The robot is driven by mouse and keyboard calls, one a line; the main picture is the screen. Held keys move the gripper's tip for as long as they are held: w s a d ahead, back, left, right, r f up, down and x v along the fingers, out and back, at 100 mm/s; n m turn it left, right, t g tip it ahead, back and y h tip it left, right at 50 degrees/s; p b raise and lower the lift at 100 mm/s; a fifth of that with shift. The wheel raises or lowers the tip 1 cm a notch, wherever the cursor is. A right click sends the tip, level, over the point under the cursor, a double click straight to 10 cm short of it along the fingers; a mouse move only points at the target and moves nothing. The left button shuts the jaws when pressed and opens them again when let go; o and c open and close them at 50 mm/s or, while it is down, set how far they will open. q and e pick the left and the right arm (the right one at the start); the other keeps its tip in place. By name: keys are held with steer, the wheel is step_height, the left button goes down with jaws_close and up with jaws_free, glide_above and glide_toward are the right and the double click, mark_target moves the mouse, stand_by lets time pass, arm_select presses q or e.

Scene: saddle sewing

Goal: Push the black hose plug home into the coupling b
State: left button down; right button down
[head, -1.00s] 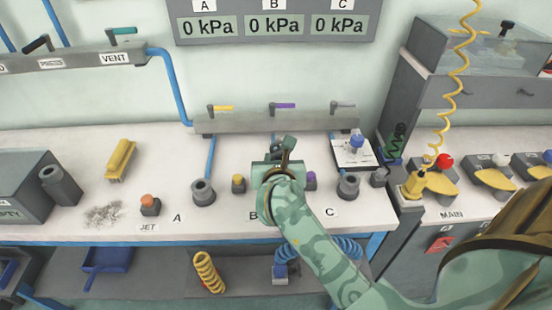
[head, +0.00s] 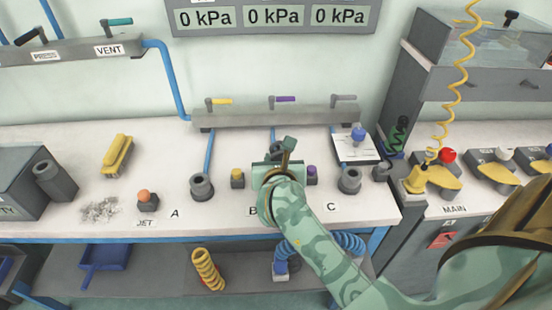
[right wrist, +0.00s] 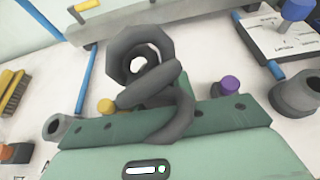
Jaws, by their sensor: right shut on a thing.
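My right gripper (head: 272,174) is over the place marked B on the bench, its green body covering coupling b in the head view. In the right wrist view its green body (right wrist: 165,150) fills the bottom. A dark grey looped, tube-like piece (right wrist: 130,48) rises over it, seemingly the black hose with its plug. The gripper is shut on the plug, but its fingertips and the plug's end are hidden. Coupling b is hidden too, so I cannot tell how far the plug sits in it. My left gripper is not in view.
Grey coupling A (head: 202,187) and coupling C (head: 349,180) stand either side. Yellow (head: 237,178) and purple-topped (head: 312,175) pieces are close to the gripper. A valve rail (head: 275,118) runs behind.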

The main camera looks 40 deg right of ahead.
steer(key=shift+f, duration=0.3)
steer(key=c, duration=1.1)
jaws_free()
steer(key=p+v, duration=0.2)
steer(key=v, duration=1)
steer(key=shift+r, duration=0.1)
